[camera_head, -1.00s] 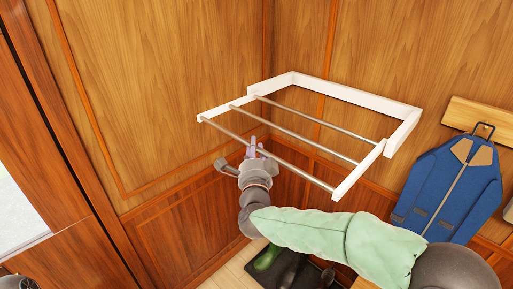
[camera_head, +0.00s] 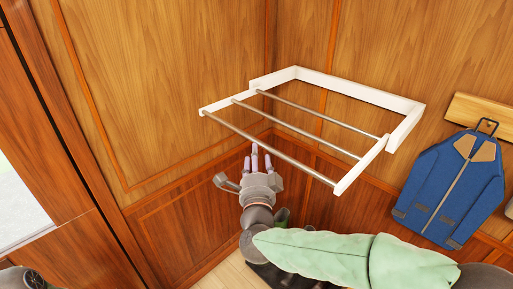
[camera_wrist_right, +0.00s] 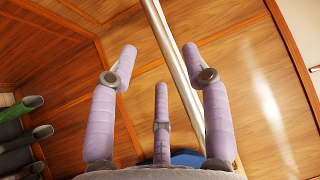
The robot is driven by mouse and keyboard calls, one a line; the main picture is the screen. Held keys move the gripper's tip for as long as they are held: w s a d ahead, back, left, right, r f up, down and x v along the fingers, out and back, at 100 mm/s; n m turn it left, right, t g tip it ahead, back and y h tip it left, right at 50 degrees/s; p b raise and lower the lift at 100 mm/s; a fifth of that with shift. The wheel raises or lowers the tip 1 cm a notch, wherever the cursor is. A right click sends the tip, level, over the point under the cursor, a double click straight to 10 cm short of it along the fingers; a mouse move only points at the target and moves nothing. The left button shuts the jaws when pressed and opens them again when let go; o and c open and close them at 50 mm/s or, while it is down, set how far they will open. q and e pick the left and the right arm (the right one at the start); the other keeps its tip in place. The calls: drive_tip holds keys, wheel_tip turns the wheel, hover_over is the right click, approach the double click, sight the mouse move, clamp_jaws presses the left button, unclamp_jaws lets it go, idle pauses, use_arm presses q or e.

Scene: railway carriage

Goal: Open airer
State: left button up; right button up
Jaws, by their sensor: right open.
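The airer (camera_head: 358,94) is a white frame with metal rods, fixed to the wood wall near the corner. It stands folded out from the wall. My right gripper (camera_head: 261,151) is open and empty, its pale purple fingers pointing up just below the front rod (camera_head: 285,158). In the right wrist view the gripper (camera_wrist_right: 160,65) has its fingers spread, with a rod (camera_wrist_right: 178,70) crossing the view beyond them. I cannot tell whether a finger touches the rod.
A blue jacket (camera_head: 452,188) hangs from a wooden rack (camera_head: 483,113) to the right of the airer. Boots stand below, mostly hidden by my right arm in the head view; they show at the left of the right wrist view (camera_wrist_right: 22,138). Wood walls meet behind the airer.

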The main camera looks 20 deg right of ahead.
drive_tip(key=shift+v, duration=2.7)
